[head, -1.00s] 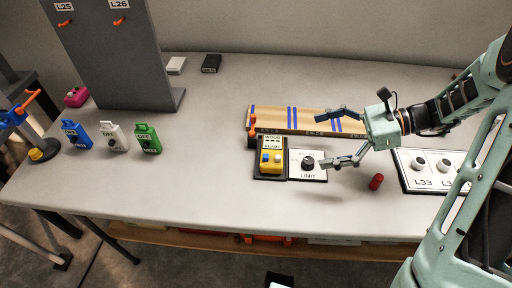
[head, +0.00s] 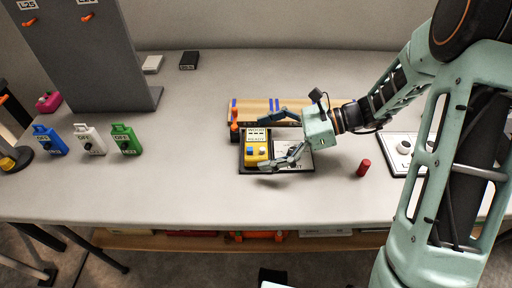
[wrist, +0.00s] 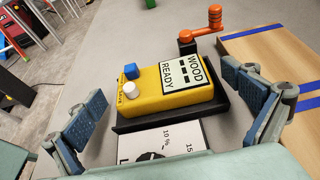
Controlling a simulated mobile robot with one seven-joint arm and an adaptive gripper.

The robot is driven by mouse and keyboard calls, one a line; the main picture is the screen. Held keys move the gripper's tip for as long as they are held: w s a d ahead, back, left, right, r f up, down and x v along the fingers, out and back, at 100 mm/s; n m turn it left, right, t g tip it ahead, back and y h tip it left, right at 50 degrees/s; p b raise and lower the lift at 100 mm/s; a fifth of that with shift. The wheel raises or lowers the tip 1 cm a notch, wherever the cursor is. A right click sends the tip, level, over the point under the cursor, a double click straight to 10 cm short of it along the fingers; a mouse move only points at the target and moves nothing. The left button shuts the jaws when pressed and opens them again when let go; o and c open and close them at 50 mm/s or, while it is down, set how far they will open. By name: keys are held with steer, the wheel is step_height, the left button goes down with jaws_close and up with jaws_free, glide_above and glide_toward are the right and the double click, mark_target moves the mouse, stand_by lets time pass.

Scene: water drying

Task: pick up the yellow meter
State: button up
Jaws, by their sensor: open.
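The yellow meter (head: 257,148) lies in a black tray on the table, with a "WOOD READY" display and a blue and a white button. In the wrist view the meter (wrist: 170,88) sits ahead of my gripper, between the lines of the two fingers. My gripper (head: 277,142) is open and empty, just right of the meter, over the white LIMIT panel. In the wrist view its blue-padded fingers (wrist: 168,108) are spread to either side of the meter. I cannot tell whether either finger touches it.
An orange-handled crank (wrist: 207,32) and a wooden board with blue stripes (head: 250,104) stand behind the meter. A red cylinder (head: 363,168) stands to the right. The front table is clear.

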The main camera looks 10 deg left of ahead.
steer(key=c, duration=1.3)
steer(key=shift+r, duration=0.1)
steer(key=shift+c, duration=0.5)
steer(key=shift+r, duration=0.1)
